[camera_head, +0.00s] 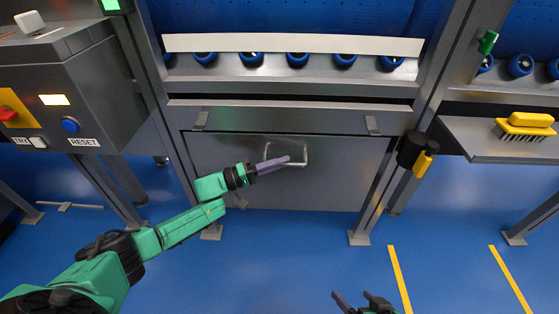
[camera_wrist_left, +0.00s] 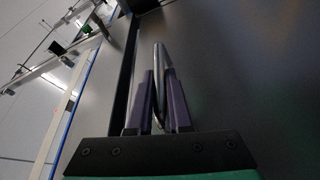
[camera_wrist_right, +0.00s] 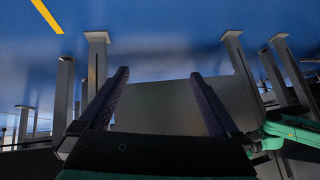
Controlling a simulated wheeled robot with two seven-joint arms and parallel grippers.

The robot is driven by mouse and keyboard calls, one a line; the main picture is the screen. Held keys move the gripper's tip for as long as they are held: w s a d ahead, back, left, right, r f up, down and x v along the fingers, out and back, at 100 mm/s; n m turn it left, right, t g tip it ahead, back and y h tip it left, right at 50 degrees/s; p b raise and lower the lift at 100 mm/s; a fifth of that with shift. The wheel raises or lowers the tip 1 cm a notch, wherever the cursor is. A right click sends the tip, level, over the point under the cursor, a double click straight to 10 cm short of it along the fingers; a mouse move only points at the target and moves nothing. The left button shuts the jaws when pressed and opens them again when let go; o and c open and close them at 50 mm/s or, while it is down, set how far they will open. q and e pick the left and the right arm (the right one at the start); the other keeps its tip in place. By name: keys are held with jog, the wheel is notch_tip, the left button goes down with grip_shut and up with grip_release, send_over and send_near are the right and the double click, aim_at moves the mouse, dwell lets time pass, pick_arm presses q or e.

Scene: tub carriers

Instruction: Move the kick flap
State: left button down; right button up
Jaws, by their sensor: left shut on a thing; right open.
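The kick flap (camera_head: 225,155) is a grey metal panel low on the machine front, hung below two hinges. It looks about upright; any small tilt I cannot tell. A bent metal bar handle (camera_head: 304,151) stands out from its middle. My left gripper (camera_head: 288,162) is shut on the handle. In the left wrist view the handle bar (camera_wrist_left: 159,75) runs between the two purple fingers (camera_wrist_left: 158,100). My right gripper (camera_head: 362,301) is open and empty, low over the floor in front of the machine. Its spread fingers (camera_wrist_right: 163,90) show in the right wrist view.
Above the flap is a shelf with blue rollers (camera_head: 297,60) and a white strip. A control box (camera_head: 60,90) stands left. A yellow brush (camera_head: 525,126) lies on the right side table. Machine legs (camera_head: 372,205) flank the flap. The blue floor in front is clear.

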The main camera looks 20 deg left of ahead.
pick_arm(q)
jog(key=shift+w+a+r, duration=0.15)
jog(key=shift+w, duration=0.05)
jog(key=c, duration=1.1)
grip_release()
jog(key=shift+o, duration=1.3)
jog(key=shift+w, duration=0.1)
jog(key=shift+s+a, duration=0.1)
jog(key=shift+s, duration=0.15)
jog(key=p+v, duration=0.1)
jog(key=v, duration=1.3)
jog(key=shift+p, duration=0.35)
pick_arm(e)
jog(key=d, duration=0.1)
jog(key=s+d+r+g+h, duration=0.1)
jog(key=d+r+g, duration=0.1)
jog(key=d, duration=0.1)
jog(key=shift+s+r+h, duration=0.1)
jog(key=shift+s+h, duration=0.2)
